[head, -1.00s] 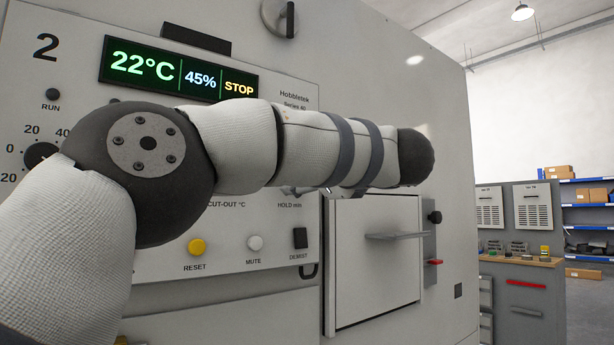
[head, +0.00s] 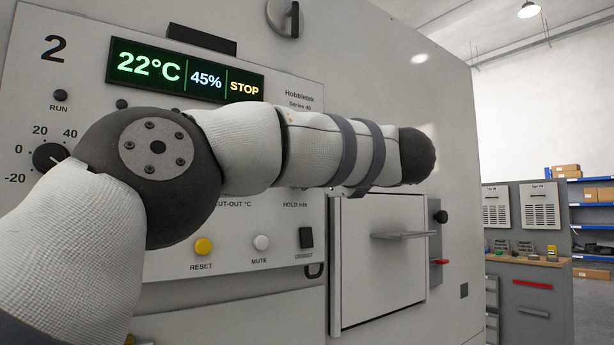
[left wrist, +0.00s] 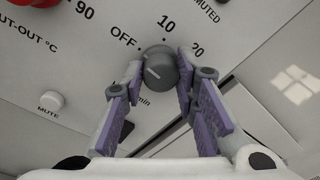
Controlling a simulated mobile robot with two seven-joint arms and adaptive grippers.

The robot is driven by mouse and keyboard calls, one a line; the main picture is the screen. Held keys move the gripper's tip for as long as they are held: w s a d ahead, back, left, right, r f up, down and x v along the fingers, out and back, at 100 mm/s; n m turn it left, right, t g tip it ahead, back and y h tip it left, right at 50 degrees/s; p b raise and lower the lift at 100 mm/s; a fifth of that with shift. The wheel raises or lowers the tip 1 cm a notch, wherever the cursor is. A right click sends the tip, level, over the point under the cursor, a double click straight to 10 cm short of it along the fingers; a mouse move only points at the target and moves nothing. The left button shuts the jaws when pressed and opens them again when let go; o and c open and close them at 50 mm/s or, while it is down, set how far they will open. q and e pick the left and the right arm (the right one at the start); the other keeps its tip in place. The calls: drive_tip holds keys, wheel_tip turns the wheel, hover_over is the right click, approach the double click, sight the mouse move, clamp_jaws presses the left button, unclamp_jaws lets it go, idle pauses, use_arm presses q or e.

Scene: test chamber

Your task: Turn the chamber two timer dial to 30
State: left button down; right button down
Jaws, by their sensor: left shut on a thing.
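The timer dial (left wrist: 158,68) is a grey round knob in the left wrist view, with OFF, 10 and 20 printed around it and a partly covered "min" below. Its short white line lies on the left part of its face; the exact setting is hard to read. My left gripper (left wrist: 160,70) has its purple-padded fingers on either side of the knob, shut on it. In the head view, my arm hides this gripper and the dial, above the HOLD min label (head: 295,204) on the panel marked 2 (head: 53,49). My right gripper is not in view.
The display (head: 185,76) reads 22°C, 45%, STOP. A hatch with a protruding handle (head: 405,235) is to the right.

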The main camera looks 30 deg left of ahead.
use_arm(q)
drive_tip(key=shift+w+d+f+m+g+y, duration=0.15)
drive_tip(key=shift+m+g, duration=0.2)
drive_tip(key=shift+m, duration=5.15)
drive_tip(key=shift+a+r+m+g+y, duration=0.15)
drive_tip(key=shift+m+g, duration=0.25)
drive_tip(key=shift+m, duration=5.1)
drive_tip(key=shift+w+d+f+m+g+y, duration=0.1)
drive_tip(key=shift+m+g+y, duration=0.2)
drive_tip(key=shift+m, duration=5.5)
drive_tip(key=c, duration=1.2)
unclamp_jaws()
drive_tip(key=shift+c, duration=0.2)
